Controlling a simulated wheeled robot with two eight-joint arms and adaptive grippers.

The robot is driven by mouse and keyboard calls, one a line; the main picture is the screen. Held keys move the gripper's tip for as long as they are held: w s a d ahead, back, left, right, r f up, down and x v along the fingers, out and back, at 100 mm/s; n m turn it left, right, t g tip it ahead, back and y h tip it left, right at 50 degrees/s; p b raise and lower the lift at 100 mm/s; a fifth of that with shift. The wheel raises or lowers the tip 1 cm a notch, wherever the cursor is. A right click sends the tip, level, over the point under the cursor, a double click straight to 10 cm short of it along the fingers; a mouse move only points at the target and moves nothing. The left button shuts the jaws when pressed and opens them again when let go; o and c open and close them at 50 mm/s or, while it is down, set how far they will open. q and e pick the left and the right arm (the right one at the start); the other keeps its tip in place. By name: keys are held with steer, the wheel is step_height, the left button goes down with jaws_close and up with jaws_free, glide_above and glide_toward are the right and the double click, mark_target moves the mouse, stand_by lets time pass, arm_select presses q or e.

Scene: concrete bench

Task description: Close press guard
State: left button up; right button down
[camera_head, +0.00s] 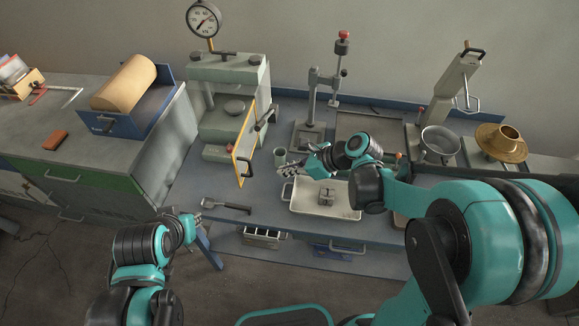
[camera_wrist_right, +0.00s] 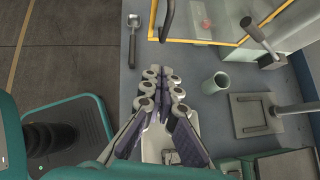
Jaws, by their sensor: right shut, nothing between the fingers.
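The press (camera_head: 226,75) is a pale green machine with a round gauge on top, at the back left of the bench. Its guard (camera_head: 240,152) is a clear panel in a yellow frame, swung out towards the front, so the press opening shows. A dark handle (camera_head: 245,168) sits on the guard's outer edge. The wrist view shows the guard's yellow frame (camera_wrist_right: 198,41) and the dark handle (camera_wrist_right: 167,20). My right gripper (camera_head: 285,169) is shut and empty, right of the handle and apart from it; its fingers show in the wrist view (camera_wrist_right: 160,82). My left gripper (camera_head: 196,222) is low at the bench's front left; its fingers are unclear.
A grey-green cup (camera_head: 280,157) stands between the guard and my right gripper. A white tray (camera_head: 342,211) holding a metal part lies below my right arm. A scraper-like tool (camera_head: 228,206) lies near the front edge. A small arbor-like press (camera_head: 311,110) stands behind.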

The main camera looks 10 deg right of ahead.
steer(key=w+a+f+b, duration=0.2)
steer(key=w+a+f, duration=0.2)
steer(key=a, duration=0.3)
steer(key=shift+w, duration=0.2)
steer(key=shift+a, duration=0.15)
